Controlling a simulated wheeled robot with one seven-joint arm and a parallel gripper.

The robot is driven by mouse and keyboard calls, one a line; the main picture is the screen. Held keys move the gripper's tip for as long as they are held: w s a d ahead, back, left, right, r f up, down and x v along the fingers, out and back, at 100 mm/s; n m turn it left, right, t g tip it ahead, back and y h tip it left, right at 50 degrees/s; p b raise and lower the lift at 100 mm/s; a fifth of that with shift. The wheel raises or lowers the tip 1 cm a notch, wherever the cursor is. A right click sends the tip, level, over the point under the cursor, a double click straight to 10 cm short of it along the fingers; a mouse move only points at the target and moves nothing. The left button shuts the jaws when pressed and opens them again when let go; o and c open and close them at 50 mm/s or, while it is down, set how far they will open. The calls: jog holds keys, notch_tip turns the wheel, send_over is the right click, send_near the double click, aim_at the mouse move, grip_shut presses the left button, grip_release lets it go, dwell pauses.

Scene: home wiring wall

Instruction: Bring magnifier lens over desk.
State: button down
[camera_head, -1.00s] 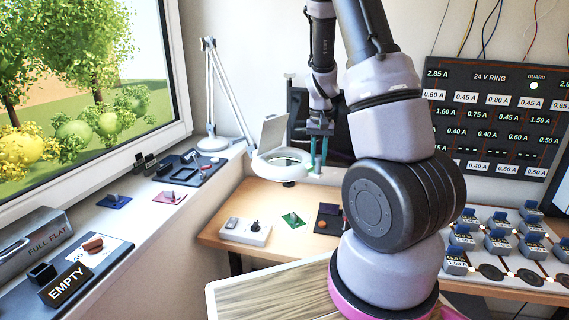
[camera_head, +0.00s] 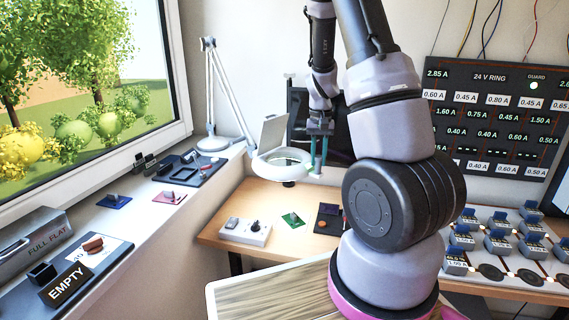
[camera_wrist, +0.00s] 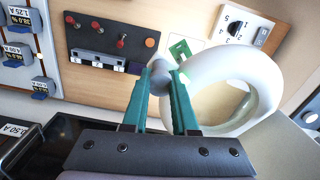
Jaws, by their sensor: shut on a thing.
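The magnifier lamp has a white ring head (camera_head: 262,169) on a jointed white arm, with its round base (camera_head: 212,144) on the windowsill. The ring hangs above the back left of the wooden desk (camera_head: 262,200). My gripper (camera_head: 318,166) is at the ring's right side. In the wrist view, the teal fingers of my gripper (camera_wrist: 161,76) are shut on a small grey knob (camera_wrist: 157,70) at the edge of the white ring (camera_wrist: 266,82). Desk surface shows through the ring's opening. The fingers partly hide the knob.
A white switch box (camera_head: 245,232), a green piece (camera_head: 292,219) and a dark panel (camera_head: 329,219) lie on the desk below. A dark upright screen (camera_head: 338,137) stands behind my gripper. Blue-topped modules (camera_head: 500,240) fill the right side.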

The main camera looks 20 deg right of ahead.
jog(key=shift+r, duration=0.1)
jog(key=shift+s+d+r, duration=0.95)
jog(key=shift+s+d, duration=0.1)
jog(key=shift+s, duration=0.2)
jog(key=c, duration=0.6)
grip_release()
notch_tip(320, 180, up, 11)
jog(key=s+a+r+t, duration=0.2)
jog(key=s+a+r, duration=0.3)
jog(key=s+a+r+t+y, duration=0.1)
jog(key=s+a+r+t, duration=0.1)
jog(key=s+a+r, duration=0.3)
jog(key=s+a+r+n+t+y, duration=0.1)
jog(key=s+a+r+t, duration=0.2)
jog(key=s+a+r, duration=0.2)
jog(key=shift+s+a, duration=0.25)
jog(key=shift+s, duration=0.8)
